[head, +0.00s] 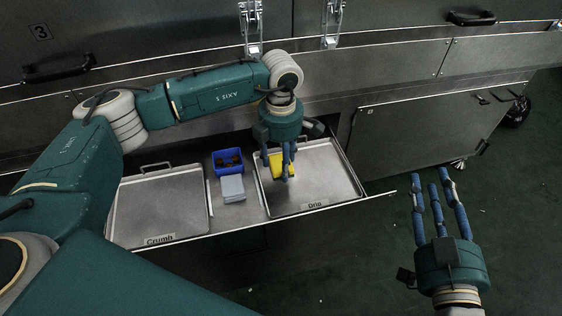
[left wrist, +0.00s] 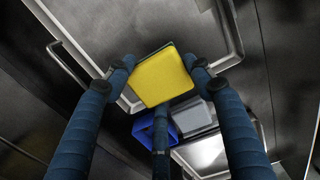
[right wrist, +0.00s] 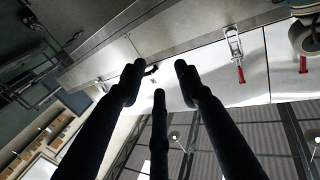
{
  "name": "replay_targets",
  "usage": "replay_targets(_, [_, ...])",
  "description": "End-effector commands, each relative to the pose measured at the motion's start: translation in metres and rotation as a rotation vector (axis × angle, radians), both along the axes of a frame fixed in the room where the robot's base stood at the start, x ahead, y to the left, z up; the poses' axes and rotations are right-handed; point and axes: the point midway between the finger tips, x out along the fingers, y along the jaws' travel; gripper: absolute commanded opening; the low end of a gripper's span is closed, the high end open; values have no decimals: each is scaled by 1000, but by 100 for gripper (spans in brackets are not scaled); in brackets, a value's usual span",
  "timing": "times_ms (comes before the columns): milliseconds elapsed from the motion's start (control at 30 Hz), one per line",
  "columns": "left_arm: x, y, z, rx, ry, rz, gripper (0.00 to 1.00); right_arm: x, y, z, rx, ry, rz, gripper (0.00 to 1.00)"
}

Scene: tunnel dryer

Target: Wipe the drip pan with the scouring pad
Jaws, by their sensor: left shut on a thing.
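The drip pan (head: 325,168) is a shallow metal tray labelled "Drip", on the right of the open drawer. My left gripper (head: 279,172) is over its left part, shut on the yellow scouring pad (head: 275,167). In the left wrist view the pad (left wrist: 162,78) sits between the fingers, and the pan (left wrist: 100,22) lies behind it. I cannot tell whether the pad touches the pan. My right gripper (head: 435,190) is to the right of the drawer, fingers spread, open and empty.
The crumb pan (head: 160,205), labelled "Crumb", lies on the drawer's left. Between the pans are a blue bin (head: 227,162) with dark contents and a grey block (head: 232,188). Steel dryer panels with latches (head: 332,22) stand behind. Dark green floor (head: 350,270) is open in front.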

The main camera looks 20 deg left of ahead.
Motion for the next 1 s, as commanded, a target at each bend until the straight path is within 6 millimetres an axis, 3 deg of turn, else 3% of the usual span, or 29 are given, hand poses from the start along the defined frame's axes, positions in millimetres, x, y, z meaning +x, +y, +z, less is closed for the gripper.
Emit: replay_targets(1000, [2, 3, 25, 0, 0, 3, 32, -24, -17, -84, -92, 371, -24, 33])
